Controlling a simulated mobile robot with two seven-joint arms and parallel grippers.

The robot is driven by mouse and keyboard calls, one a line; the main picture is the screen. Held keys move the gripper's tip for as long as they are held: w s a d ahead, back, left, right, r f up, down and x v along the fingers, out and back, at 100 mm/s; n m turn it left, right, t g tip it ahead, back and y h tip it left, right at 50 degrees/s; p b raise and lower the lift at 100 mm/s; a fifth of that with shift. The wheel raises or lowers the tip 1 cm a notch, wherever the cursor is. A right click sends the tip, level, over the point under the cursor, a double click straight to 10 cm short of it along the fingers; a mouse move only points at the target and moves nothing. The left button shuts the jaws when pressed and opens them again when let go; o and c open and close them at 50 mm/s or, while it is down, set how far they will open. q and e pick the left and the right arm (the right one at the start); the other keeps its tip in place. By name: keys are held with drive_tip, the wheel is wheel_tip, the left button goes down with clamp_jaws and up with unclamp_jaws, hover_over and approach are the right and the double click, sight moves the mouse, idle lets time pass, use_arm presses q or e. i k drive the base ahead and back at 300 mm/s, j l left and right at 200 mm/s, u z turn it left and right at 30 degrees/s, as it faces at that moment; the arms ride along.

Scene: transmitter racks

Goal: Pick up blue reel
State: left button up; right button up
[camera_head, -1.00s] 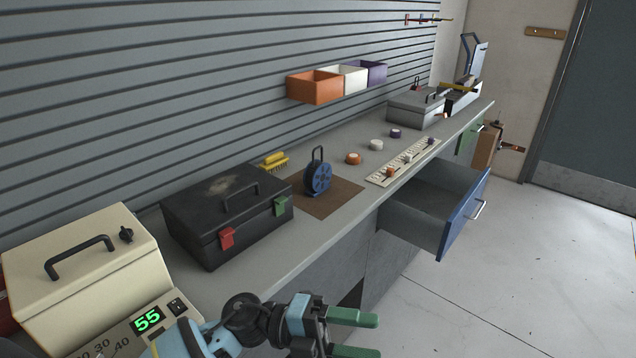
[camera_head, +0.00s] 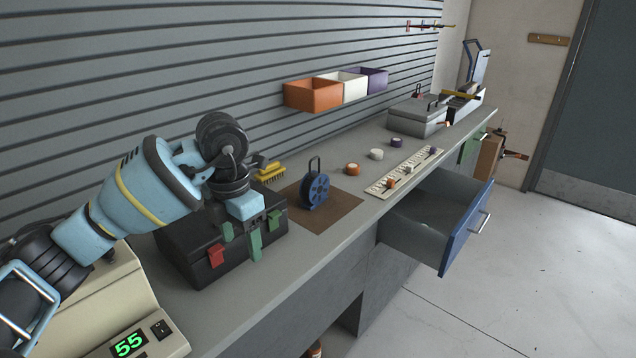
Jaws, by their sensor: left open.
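The blue reel (camera_head: 314,191) stands upright on a brown mat (camera_head: 335,213) on the workbench, its black handle loop pointing up. My left gripper (camera_head: 242,241) has green fingers pointing down. It shows in front of the black toolbox, to the left of the reel and apart from it. It is open with nothing seen between its fingers. My right gripper is not in view.
The black toolbox (camera_head: 186,262) with red and green latches stands left of the mat. A yellow brush (camera_head: 270,178) lies behind. Tape rolls and a pale strip (camera_head: 407,174) lie right of the reel. A blue-fronted drawer (camera_head: 466,228) stands open below the bench.

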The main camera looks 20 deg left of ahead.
sight(314, 186)
drive_tip(key=i, duration=1.35)
